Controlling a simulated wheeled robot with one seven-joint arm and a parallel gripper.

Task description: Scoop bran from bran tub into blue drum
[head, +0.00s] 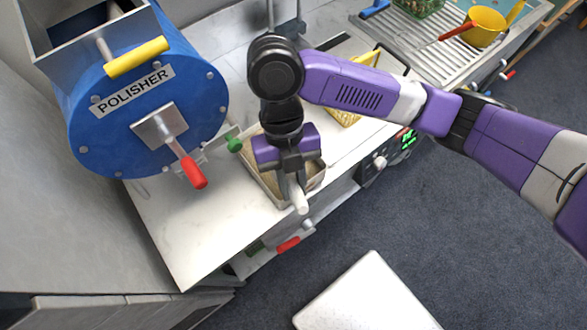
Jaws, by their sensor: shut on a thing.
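The blue drum (190,75) is labelled POLISHER and stands at the upper left, with a grey hopper (70,38) on top. A red-tipped lever (193,172) and a yellow handle (137,58) are on its front. The bran tub (262,187), a pale rectangular tub with tan bran inside, sits on the white counter right of the drum. My gripper (291,178) is over the tub's right part, pointing down. It is shut on a white handle (299,200), seemingly the scoop's. The scoop's bowl is hidden, so I cannot tell whether it holds bran.
A green knob (234,145) is close to the tub's left side. A yellow basket (345,117) stands behind my arm. A metal drainer (400,35) with a yellow pan (482,27) is at upper right. The counter's front left is clear. A white box (365,298) is at the bottom.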

